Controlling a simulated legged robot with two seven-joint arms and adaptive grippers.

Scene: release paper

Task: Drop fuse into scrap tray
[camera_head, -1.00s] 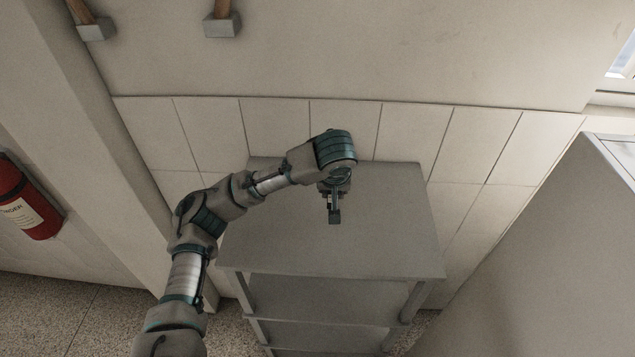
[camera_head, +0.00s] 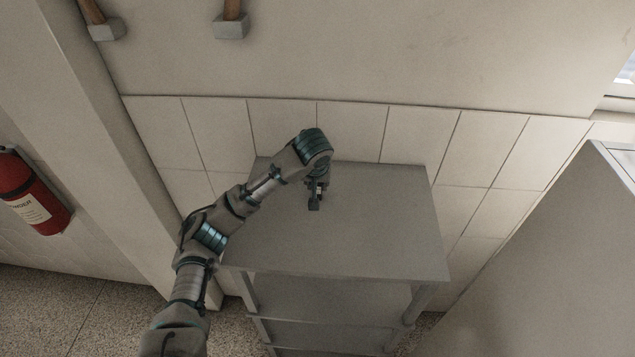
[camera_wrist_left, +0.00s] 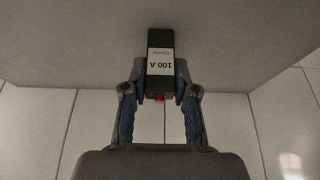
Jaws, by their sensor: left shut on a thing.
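The fuse (camera_wrist_left: 160,60) is a dark block with a white label reading "100 A" and a small red spot at its near end. My left gripper (camera_wrist_left: 160,90) is shut on it in the left wrist view, with a blue-lined finger on each side. In the head view my left gripper (camera_head: 315,203) is over the back part of a grey shelf unit's top; the fuse is too small to make out clearly there. I see no scrap tray in either view. My right gripper is not in view.
The grey shelf unit (camera_head: 390,230) has a bare top and open shelves below. A tiled wall (camera_head: 420,130) stands close behind it. A grey cabinet (camera_head: 560,260) is at the right, a red fire extinguisher (camera_head: 30,195) at the left. Two hammer-like tools (camera_head: 231,28) hang above.

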